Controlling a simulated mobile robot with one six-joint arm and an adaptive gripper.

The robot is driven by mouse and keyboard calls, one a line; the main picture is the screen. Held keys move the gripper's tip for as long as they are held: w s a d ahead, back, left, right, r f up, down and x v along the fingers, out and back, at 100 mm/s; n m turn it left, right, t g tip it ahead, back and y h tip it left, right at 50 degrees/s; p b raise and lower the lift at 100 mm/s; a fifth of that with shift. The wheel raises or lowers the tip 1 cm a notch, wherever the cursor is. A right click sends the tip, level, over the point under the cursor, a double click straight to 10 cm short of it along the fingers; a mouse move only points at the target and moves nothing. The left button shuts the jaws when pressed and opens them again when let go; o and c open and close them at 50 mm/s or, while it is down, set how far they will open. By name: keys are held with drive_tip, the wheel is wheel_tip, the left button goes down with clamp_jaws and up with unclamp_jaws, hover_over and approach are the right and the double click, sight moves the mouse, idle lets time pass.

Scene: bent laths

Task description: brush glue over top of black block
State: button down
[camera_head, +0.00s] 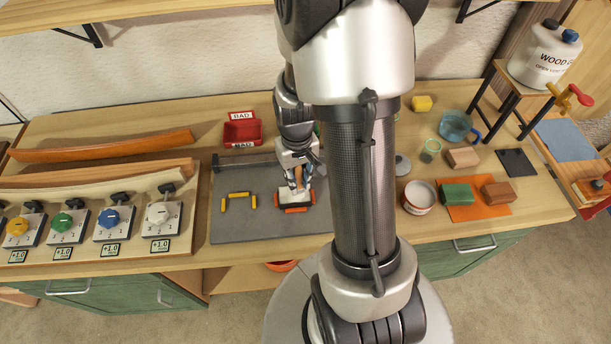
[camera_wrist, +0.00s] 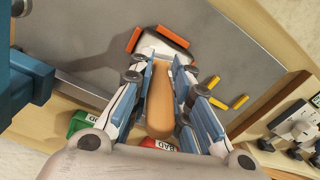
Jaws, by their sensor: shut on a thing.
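My gripper (camera_head: 299,182) is shut on the wooden handle of a brush (camera_head: 298,176), pointing down at the grey mat. In the wrist view the brush handle (camera_wrist: 160,100) lies between the two fingers (camera_wrist: 168,80). The brush's far end is down at a pale, white-topped patch (camera_wrist: 150,42) framed by orange strips (camera_wrist: 174,36). In the head view this white area (camera_head: 290,197) has dark edges, which look like the black block, between orange strips (camera_head: 296,210). The gripper and brush hide part of it. I cannot tell how much of the white is glue or bristles.
Yellow strips (camera_head: 238,194) stand left on the grey mat (camera_head: 240,225). A red bin (camera_head: 242,131) is behind. Knob boxes (camera_head: 160,218) stand at left. A white tub (camera_head: 419,196), green block (camera_head: 456,194) and brown block (camera_head: 497,193) are at right. The mat's front is clear.

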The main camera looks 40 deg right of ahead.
drive_tip(key=shift+w+a, duration=0.45)
drive_tip(key=shift+a, duration=0.25)
drive_tip(key=shift+w+a, duration=0.45)
drive_tip(key=shift+a, duration=0.25)
drive_tip(key=shift+w+a, duration=0.45)
drive_tip(key=shift+a, duration=0.25)
drive_tip(key=shift+s+d, duration=0.75)
drive_tip(key=shift+d, duration=0.35)
drive_tip(key=shift+s+d, duration=0.7)
drive_tip(key=shift+d, duration=0.35)
drive_tip(key=shift+s+d, duration=0.75)
drive_tip(key=shift+d, duration=0.35)
wheel_tip(320, 180, up, 6)
drive_tip(key=p, duration=0.4)
drive_tip(key=shift+p, duration=0.4)
wheel_tip(320, 180, up, 3)
drive_tip(key=shift+p, duration=1.15)
